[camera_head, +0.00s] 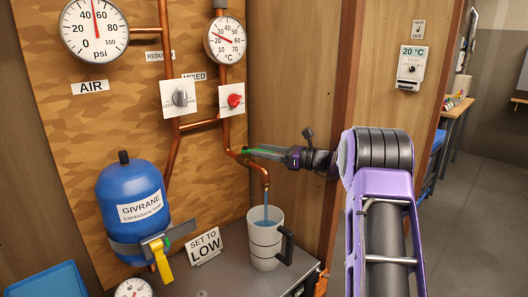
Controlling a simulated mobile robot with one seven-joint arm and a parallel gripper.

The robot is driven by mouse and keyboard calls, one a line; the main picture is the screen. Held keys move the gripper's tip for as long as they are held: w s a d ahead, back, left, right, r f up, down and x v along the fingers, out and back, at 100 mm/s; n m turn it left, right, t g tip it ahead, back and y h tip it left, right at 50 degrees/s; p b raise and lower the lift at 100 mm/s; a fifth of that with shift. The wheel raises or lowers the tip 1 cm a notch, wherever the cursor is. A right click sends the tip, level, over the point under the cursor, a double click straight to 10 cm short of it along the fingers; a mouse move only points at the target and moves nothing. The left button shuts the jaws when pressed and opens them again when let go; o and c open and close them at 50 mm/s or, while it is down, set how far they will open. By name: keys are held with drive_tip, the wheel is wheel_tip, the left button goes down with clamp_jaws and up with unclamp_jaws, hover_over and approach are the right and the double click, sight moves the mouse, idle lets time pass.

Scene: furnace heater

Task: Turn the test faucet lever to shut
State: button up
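The test faucet is the copper spout (265,178) at the lower end of the right pipe. A blue stream of water (266,213) runs from it into a white mug (265,240) with a dark handle. A thin green piece (262,151), which looks like the faucet lever, lies nearly level just above the spout. My gripper (272,154) reaches in from the right at the lever, its dark fingers overlapping it in the picture. The fingers are small and seen side-on, so I cannot tell whether they are closed on it or touch it.
A grey knob (180,97) and a red knob (234,100) sit on the pipes above. A blue expansion tank (132,205) with a yellow-handled valve (162,258) is at left. A "SET TO LOW" sign (204,246) stands left of the mug. A wooden post (345,110) rises behind my gripper.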

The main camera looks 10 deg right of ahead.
drive_tip(key=v, duration=1.7)
drive_tip(key=shift+s+d, duration=0.15)
drive_tip(key=shift+s, duration=0.05)
drive_tip(key=shift+c, duration=0.2)
